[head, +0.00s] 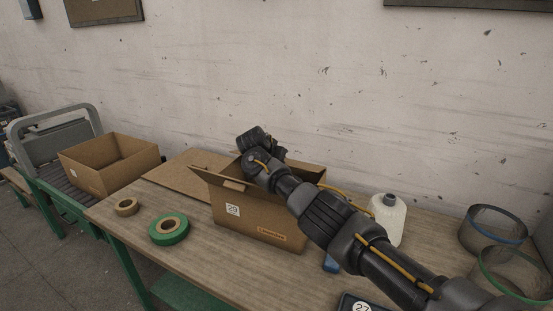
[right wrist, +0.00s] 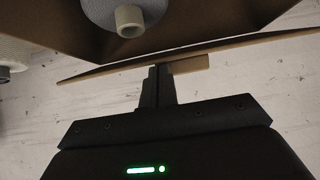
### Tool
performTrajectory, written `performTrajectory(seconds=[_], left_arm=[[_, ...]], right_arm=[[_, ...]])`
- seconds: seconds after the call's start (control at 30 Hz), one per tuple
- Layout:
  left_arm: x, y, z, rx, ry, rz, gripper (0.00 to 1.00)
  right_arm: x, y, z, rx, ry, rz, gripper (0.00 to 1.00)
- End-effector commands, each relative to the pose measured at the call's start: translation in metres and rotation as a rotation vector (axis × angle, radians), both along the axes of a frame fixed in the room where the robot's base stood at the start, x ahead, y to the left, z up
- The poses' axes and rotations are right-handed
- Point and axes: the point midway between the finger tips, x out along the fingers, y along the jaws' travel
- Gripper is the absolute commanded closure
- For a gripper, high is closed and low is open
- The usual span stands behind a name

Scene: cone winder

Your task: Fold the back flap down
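The open cardboard box (head: 275,229), with a label on its front, stands on the table. A flap (head: 211,179) sticks out at its left side. The back flap (right wrist: 100,75) shows in the right wrist view as a thin brown strip, seen nearly edge-on. A grey cone with a pale tube (right wrist: 129,20) is inside the box. My right arm reaches over the box from the lower right and hides part of its opening and back edge. My right gripper (right wrist: 158,72) is shut, its fingertips at the back flap's edge; I cannot tell whether they touch. My left gripper is not in view.
A white yarn cone (head: 388,220) stands right of the box. Tape rolls, one green (head: 169,230) and one tan (head: 126,207), lie at left. An open carton (head: 112,162) sits further left. Mesh bins (head: 492,230) stand at right. The wall (head: 290,80) is behind.

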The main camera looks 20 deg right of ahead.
Motion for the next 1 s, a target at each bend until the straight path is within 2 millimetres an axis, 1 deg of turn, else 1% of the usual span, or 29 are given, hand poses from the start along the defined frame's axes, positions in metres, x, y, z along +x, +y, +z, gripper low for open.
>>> performTrajectory(seconds=[0.27, 0.63, 0.87, 1.0], left_arm=[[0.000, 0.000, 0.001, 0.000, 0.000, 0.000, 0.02], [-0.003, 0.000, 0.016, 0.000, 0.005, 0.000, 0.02], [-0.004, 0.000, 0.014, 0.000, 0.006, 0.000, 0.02], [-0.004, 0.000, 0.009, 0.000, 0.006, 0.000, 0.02]], right_arm=[[0.000, 0.000, 0.002, 0.000, -0.001, 0.001, 1.00], [-0.001, -0.002, 0.017, -0.001, -0.001, -0.001, 1.00], [-0.002, -0.001, 0.018, -0.002, -0.002, -0.001, 1.00], [-0.010, 0.006, 0.027, -0.003, -0.005, -0.001, 1.00]])
